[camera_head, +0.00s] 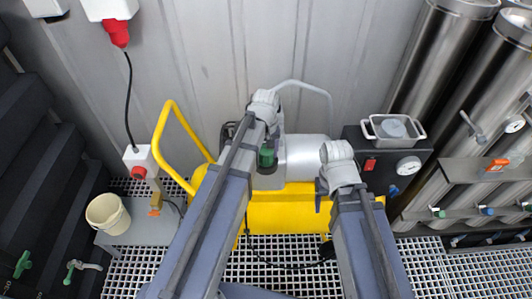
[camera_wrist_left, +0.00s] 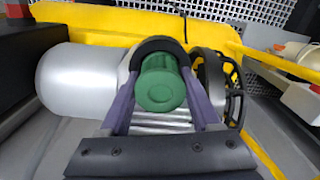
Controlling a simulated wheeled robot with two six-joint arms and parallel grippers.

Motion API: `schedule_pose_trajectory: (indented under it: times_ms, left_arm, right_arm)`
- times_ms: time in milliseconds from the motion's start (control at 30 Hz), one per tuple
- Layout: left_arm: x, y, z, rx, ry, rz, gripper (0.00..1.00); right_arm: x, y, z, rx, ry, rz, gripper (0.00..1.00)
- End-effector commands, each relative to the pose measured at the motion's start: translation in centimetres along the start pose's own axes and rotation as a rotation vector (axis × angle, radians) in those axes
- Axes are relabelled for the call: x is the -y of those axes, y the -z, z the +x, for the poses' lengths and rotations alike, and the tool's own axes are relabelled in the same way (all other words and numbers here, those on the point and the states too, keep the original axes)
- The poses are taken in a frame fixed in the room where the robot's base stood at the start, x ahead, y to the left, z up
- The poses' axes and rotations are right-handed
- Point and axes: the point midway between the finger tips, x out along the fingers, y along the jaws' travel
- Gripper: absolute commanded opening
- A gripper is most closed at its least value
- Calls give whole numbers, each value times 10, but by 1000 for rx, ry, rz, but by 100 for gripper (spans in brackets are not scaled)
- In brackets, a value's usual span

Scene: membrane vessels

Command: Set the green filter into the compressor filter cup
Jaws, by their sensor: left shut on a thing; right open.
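The green filter (camera_wrist_left: 158,88) is a short ribbed cylinder, held between the two purple fingers of my left gripper (camera_wrist_left: 160,78) in the left wrist view. In the head view the filter (camera_head: 266,158) shows just right of my left arm's end, over the compressor. A dark round rim (camera_wrist_left: 155,45), seemingly the filter cup, curves around the filter's far side. I cannot tell whether the filter is inside it or just in front of it.
The compressor has a silver motor (camera_head: 306,158), a yellow tank (camera_head: 285,212) and a yellow handle (camera_head: 165,135). A black box with a gauge (camera_head: 408,166) stands right, holding a metal tray (camera_head: 418,134). A cream bucket (camera_head: 107,214) sits left. A corrugated wall is behind.

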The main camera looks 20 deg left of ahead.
Motion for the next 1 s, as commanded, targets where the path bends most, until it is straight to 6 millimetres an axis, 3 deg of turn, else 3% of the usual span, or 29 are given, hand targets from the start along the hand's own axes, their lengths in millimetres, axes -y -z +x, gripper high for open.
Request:
schedule_pose_trajectory:
  times_ms: [100,133,433,767,1000]
  left_arm:
    - [0,0,0,0,0,0,9]
    - [0,0,0,0,0,0,65]
    - [0,0,0,0,0,0,99]
    - [0,0,-2,0,0,0,99]
    - [0,0,-18,0,0,0,99]
  right_arm:
    - [0,0,0,0,0,0,63]
    - [0,0,0,0,0,0,63]
    - [0,0,0,0,0,0,63]
    - [0,0,-2,0,0,0,63]
    - [-2,-1,-18,0,0,0,63]
